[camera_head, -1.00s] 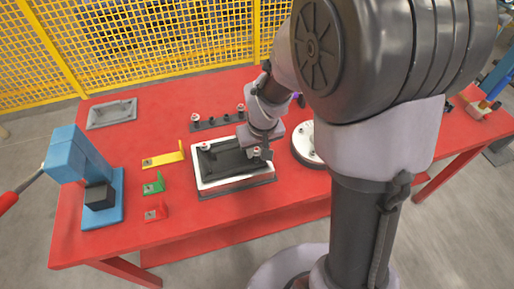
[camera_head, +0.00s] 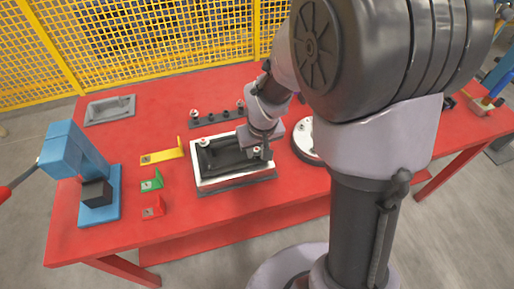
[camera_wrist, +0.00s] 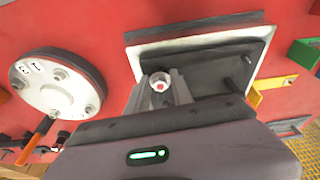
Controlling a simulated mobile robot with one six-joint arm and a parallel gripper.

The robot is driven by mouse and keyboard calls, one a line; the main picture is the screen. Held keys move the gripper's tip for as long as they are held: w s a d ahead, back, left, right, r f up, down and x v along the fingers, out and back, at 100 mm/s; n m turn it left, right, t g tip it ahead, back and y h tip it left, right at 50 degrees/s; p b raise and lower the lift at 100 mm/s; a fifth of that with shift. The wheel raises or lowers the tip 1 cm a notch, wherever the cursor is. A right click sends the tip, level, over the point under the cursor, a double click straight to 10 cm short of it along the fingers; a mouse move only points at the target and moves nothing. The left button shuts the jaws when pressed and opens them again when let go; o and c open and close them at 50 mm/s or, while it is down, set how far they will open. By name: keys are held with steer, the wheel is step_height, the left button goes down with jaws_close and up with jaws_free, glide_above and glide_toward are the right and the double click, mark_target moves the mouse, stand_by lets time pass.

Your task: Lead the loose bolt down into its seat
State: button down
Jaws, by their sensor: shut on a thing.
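My gripper (camera_wrist: 162,92) is shut on the loose bolt (camera_wrist: 159,81), whose pale head with a reddish centre shows between the fingers in the wrist view. In the head view the bolt (camera_head: 257,150) is at the right front part of the dark cover (camera_head: 228,158) on a white base (camera_head: 207,185). The bolt's shank and the seat under it are hidden, so I cannot tell how deep it sits. Another bolt (camera_head: 204,142) stands at the cover's back left corner.
A dark rack (camera_head: 218,121) with several posts lies behind the base. A round white flange (camera_wrist: 55,85) lies beside it. Yellow (camera_head: 163,157), green (camera_head: 152,183) and red (camera_head: 154,209) brackets and a blue stand (camera_head: 115,190) are at the left. The red table's front left is clear.

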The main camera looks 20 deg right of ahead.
steer(key=shift+f+b, duration=0.35)
steer(key=shift+f, duration=0.15)
steer(key=c, duration=1)
jaws_free()
steer(key=shift+r, duration=0.1)
steer(key=shift+c, duration=0.2)
steer(key=p+v, duration=0.7)
steer(key=v, duration=1)
steer(key=shift+r+p, duration=0.2)
steer(key=shift+p, duration=0.1)
steer(key=shift+s, duration=0.1)
